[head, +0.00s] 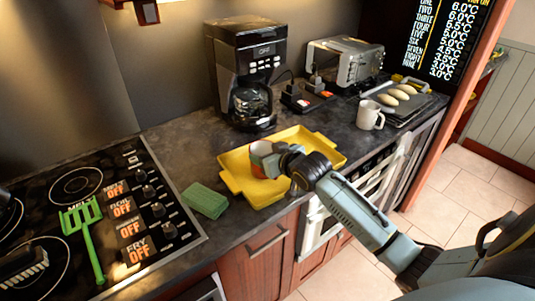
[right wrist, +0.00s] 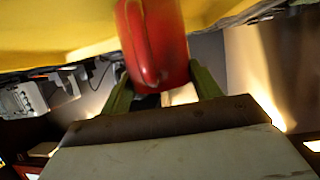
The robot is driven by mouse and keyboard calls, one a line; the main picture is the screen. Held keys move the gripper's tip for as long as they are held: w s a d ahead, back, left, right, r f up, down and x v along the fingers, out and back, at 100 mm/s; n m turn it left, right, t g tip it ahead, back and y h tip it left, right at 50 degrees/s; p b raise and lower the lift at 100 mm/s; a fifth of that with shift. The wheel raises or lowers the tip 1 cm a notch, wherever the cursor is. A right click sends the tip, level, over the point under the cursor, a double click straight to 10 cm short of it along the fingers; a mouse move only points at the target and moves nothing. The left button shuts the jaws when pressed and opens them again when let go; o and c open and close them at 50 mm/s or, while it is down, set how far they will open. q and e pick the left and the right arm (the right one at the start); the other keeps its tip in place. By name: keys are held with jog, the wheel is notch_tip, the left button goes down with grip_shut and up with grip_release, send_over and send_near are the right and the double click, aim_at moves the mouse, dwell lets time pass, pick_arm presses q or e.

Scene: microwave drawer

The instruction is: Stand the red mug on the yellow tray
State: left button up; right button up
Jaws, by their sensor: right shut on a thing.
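The yellow tray (head: 233,183) lies on the dark counter in front of the coffee maker. The red mug (head: 260,158) is at the left part of the tray in the head view, partly hidden by my right gripper (head: 276,160). I cannot tell whether its base touches the tray. In the right wrist view, the red mug (right wrist: 152,42) is between the green fingers of my right gripper (right wrist: 163,90), which is shut on it. The yellow tray (right wrist: 55,32) fills the top of that view. My left gripper is not in view.
A green sponge (head: 204,200) lies left of the tray, beside the stove (head: 100,215) with a green spatula (head: 84,228). The coffee maker (head: 246,75) stands behind. A white mug (head: 370,115), a toaster oven (head: 345,62) and a rack of bread rolls (head: 405,105) are at the right.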

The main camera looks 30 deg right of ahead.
jog(key=o, duration=1.2)
jog(key=shift+f, duration=0.1)
jog(key=shift+c, duration=0.2)
jog(key=shift+s+r, duration=0.1)
jog(key=shift+r, duration=0.1)
jog(key=p+v, duration=0.1)
jog(key=v, duration=1.1)
